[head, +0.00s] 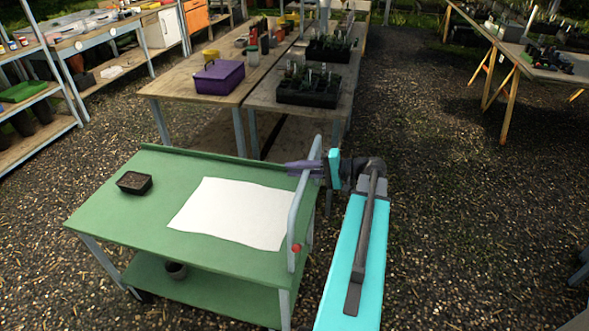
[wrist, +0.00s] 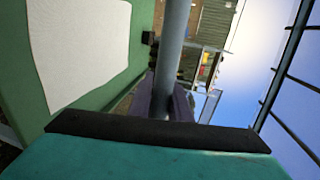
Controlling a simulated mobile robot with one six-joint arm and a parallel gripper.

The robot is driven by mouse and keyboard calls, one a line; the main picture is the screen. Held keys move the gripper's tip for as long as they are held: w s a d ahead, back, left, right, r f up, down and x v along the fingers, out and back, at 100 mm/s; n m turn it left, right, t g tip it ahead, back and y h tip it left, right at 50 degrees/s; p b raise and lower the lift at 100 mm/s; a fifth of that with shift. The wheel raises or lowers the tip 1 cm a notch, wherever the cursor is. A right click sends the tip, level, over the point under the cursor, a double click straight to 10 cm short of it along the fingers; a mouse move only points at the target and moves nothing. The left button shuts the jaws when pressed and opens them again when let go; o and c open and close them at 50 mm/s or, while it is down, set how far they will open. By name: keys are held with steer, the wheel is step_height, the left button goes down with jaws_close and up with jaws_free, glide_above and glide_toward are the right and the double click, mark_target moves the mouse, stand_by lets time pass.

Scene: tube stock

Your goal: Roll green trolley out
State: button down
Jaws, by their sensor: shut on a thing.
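The green trolley (head: 150,213) stands at the lower left in the head view, with a green top, a lower shelf and grey legs. Its grey push handle (head: 300,207) rises along the right end of the top. My gripper (head: 303,167) is at the upper part of this handle, its purple fingers shut around the bar. In the wrist view the bar (wrist: 173,45) passes between the purple fingers (wrist: 165,103). The green top (wrist: 25,100) shows at the left there. A white sheet (head: 232,211) and a small black tray of soil (head: 134,183) lie on the trolley top.
A pot (head: 176,270) stands on the trolley's lower shelf. Wooden benches with a purple box (head: 219,77) and a plant tray (head: 307,88) stand just behind the trolley. Shelving (head: 30,95) is at the left. Open gravel (head: 450,200) lies to the right.

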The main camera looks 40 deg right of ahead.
steer(key=shift+d, duration=0.2)
steer(key=c, duration=1.7)
jaws_free()
steer(key=shift+o, duration=0.2)
steer(key=shift+a, duration=0.1)
steer(key=shift+s, duration=0.1)
